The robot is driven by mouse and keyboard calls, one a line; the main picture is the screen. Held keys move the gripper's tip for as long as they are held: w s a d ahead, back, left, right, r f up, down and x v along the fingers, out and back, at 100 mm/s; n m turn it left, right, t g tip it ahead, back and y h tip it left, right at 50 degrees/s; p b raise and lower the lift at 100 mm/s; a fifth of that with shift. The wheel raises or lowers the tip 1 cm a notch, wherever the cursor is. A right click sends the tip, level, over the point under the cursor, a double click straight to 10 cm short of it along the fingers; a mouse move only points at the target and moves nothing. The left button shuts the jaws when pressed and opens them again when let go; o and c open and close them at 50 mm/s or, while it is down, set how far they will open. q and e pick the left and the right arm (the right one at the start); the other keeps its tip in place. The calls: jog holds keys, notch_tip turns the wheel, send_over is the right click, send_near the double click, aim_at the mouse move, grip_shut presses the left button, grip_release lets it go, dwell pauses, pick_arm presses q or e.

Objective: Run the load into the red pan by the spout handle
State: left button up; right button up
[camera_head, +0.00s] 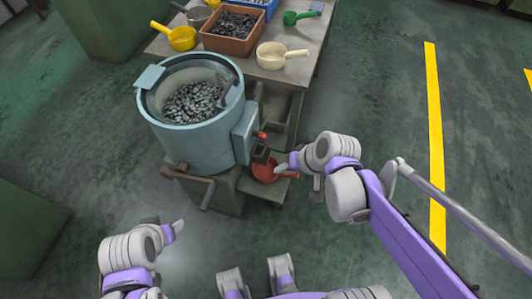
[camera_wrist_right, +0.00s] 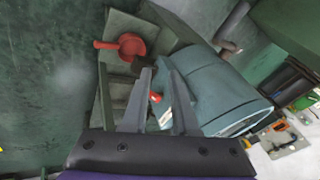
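A blue-grey drum (camera_head: 183,139) holds a heap of dark metal parts (camera_head: 193,102). The red spout handle (camera_head: 262,135) sticks out at the drum's right side, above the red pan (camera_head: 266,174), which rests on a low ledge with its handle to the right. My right gripper (camera_head: 286,165) is beside the pan and spout. In the right wrist view its two fingers (camera_wrist_right: 160,72) are apart, with the red handle end (camera_wrist_right: 155,97) showing between them; contact is not visible. The pan (camera_wrist_right: 132,46) lies beyond the fingertips. My left gripper (camera_head: 178,228) is low at the left, away from everything; its opening is unclear.
A table (camera_head: 300,69) behind the drum carries a brown bin of parts (camera_head: 231,45), a yellow pan (camera_head: 181,38), a cream pan (camera_head: 271,56) and a green scoop (camera_head: 290,18). A brown bar (camera_head: 208,192) juts out at the stand's front. The floor right is clear.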

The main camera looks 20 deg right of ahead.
jog(key=w+d+f+m+y+b, duration=0.25)
jog(key=w+f+y+b, duration=0.3)
jog(key=w+f, duration=0.5)
jog(key=m+t+y+b, duration=0.2)
jog(key=t+y+b, duration=0.2)
jog(key=b, duration=0.3)
send_near(268, 155)
notch_tip(268, 155, up, 3)
pick_arm(q)
notch_tip(268, 155, down, 17)
jog(key=b, duration=0.1)
jog(key=shift+s+d+g, duration=0.3)
pick_arm(e)
jog(key=shift+t, duration=0.3)
jog(key=x, duration=1)
jog(key=shift+a, duration=0.1)
grip_shut()
